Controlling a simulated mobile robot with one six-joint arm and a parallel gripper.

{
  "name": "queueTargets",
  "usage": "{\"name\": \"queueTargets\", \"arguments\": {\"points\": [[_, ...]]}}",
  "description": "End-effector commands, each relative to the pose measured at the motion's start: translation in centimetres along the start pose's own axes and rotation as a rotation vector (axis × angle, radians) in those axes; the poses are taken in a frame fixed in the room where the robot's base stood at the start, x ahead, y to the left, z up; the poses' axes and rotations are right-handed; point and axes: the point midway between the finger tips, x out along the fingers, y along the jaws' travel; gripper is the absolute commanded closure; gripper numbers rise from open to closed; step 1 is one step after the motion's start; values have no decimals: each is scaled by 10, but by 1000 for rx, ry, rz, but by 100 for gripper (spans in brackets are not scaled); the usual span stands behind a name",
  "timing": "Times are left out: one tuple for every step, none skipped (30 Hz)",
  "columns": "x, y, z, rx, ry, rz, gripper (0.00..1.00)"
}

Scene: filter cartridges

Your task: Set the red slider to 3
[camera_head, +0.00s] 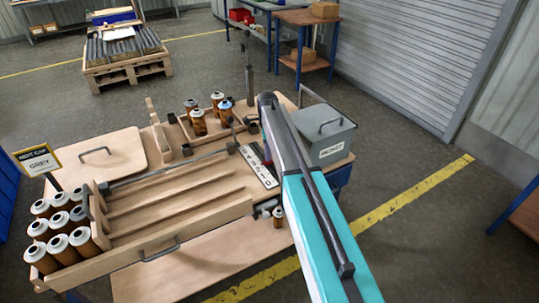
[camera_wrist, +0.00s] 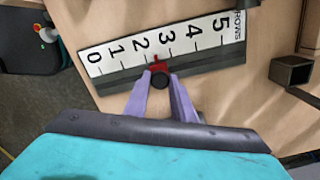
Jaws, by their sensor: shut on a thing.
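The red slider (camera_wrist: 163,66) sits on a white number scale (camera_wrist: 185,38) marked 0 to 5. In the wrist view its red pointer stands between the 2 and 3 marks. In the head view the scale (camera_head: 258,166) lies on the workbench left of my arm. There my arm hides the slider and the fingertips.
A grey lidded bin (camera_head: 325,132) stands just right of the scale. A wooden tray with several brown cartridges (camera_head: 198,122) is behind left. A slotted wooden rack (camera_head: 175,205) is at left, with several cartridges (camera_head: 63,233) at its end. In the wrist view a dark square tube (camera_wrist: 292,73) is at right.

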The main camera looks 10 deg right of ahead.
Motion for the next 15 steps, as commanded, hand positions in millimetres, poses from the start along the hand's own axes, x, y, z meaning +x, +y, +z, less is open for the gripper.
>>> {"name": "queueTargets", "arguments": {"points": [[0,-8,2,0,1,-3,100],[0,-11,3,0,1,-3,100],[-1,-15,4,0,1,-3,100],[-1,-17,5,0,1,-4,100],[-1,-19,6,0,1,-4,100],[-1,-22,7,0,1,-4,100],[-1,-23,8,0,1,-4,100],[-1,-24,8,0,1,-4,100],[-1,-25,9,0,2,-4,100],[-1,-25,9,0,2,-4,100],[-1,-26,9,0,2,-4,100],[-1,-26,9,0,2,-4,100],[-1,-26,9,0,2,-4,100],[-1,-25,9,0,2,-4,100],[-1,-25,9,0,2,-4,100]]}}
